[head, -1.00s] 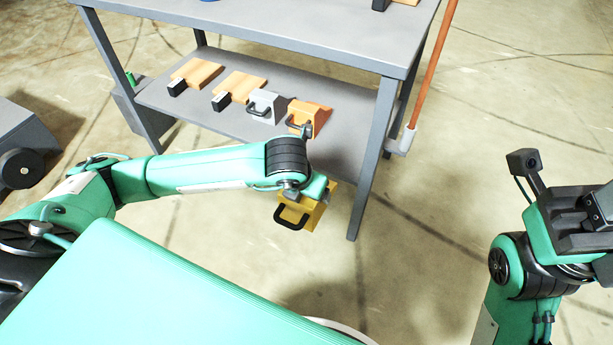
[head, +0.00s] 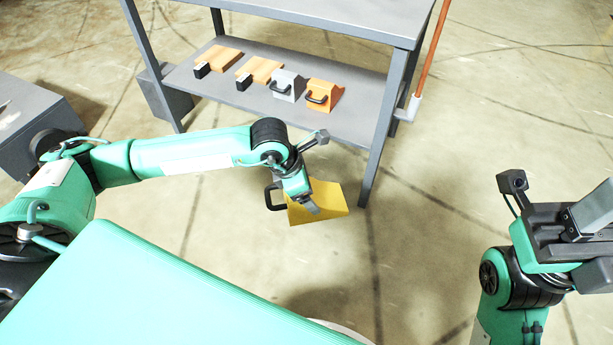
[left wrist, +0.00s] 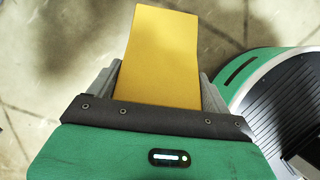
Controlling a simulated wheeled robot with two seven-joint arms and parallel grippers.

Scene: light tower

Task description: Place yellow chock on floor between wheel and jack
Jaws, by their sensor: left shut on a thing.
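The yellow chock (head: 325,200) is a wedge with a black handle at its left end in the head view. My left gripper (head: 304,200) is shut on it and holds it in front of the bench, seemingly above the floor. In the left wrist view the chock (left wrist: 162,55) sits between the two grey fingers (left wrist: 160,88), its sloped face pointing away. My right gripper (head: 590,225) is at the right edge of the head view; its fingertips are cut off. I see no jack, and no wheel that I can clearly identify as the task's.
A grey bench (head: 300,12) stands ahead. Its lower shelf (head: 225,93) holds an orange chock (head: 323,96), a grey chock (head: 287,85) and two wooden pieces with black ends. An orange pole (head: 432,50) stands at its right. A grey box-like unit (head: 35,110) is at left. Floor at right is clear.

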